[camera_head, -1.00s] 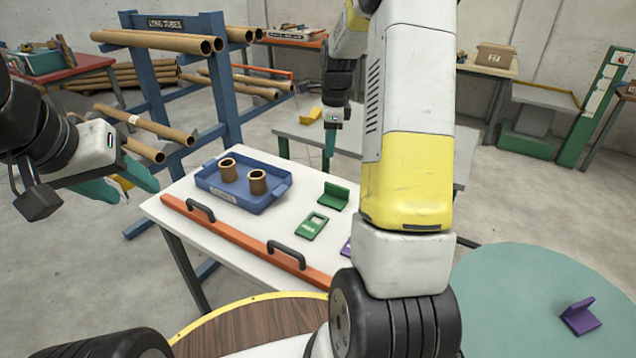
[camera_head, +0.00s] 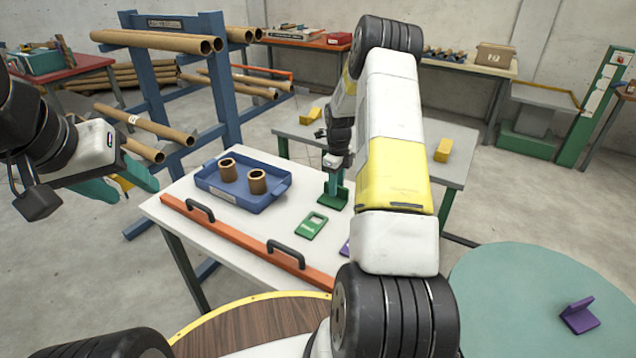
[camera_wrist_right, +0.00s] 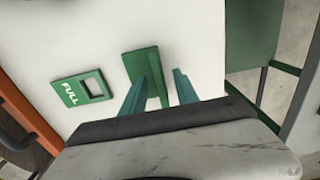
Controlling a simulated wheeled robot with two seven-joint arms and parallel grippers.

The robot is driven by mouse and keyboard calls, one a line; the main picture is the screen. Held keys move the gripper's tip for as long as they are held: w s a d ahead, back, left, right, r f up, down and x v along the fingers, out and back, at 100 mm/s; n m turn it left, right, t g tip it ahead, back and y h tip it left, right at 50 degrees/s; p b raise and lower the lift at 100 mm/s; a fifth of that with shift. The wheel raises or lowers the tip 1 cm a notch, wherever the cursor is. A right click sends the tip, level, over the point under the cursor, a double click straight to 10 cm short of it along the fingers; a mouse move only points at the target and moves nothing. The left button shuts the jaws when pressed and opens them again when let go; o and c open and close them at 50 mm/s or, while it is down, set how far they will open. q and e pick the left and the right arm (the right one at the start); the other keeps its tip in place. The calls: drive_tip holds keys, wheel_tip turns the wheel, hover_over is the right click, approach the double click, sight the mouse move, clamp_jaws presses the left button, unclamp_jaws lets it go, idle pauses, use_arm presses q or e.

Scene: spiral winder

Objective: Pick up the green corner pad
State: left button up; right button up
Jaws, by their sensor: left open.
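The green corner pad (camera_head: 326,204) stands on the white table, its upright plate raised from its flat base. It also shows in the right wrist view (camera_wrist_right: 138,62). My right gripper (camera_head: 334,186) points down at the pad and partly hides it in the head view. In the right wrist view its teal fingers (camera_wrist_right: 160,76) are apart, with the pad's upright plate showing between them; I cannot tell whether either finger touches it.
A flat green "FULL" tag (camera_wrist_right: 83,90) lies beside the pad. A blue tray (camera_head: 236,202) holds two brown tube pieces. An orange bar (camera_head: 240,237) with black handles runs along the table's front edge. A purple corner pad (camera_head: 579,316) sits on the round teal table.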

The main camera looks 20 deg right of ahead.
drive_tip(key=shift+f, duration=0.55)
clamp_jaws()
drive_tip(key=shift+r, duration=0.1)
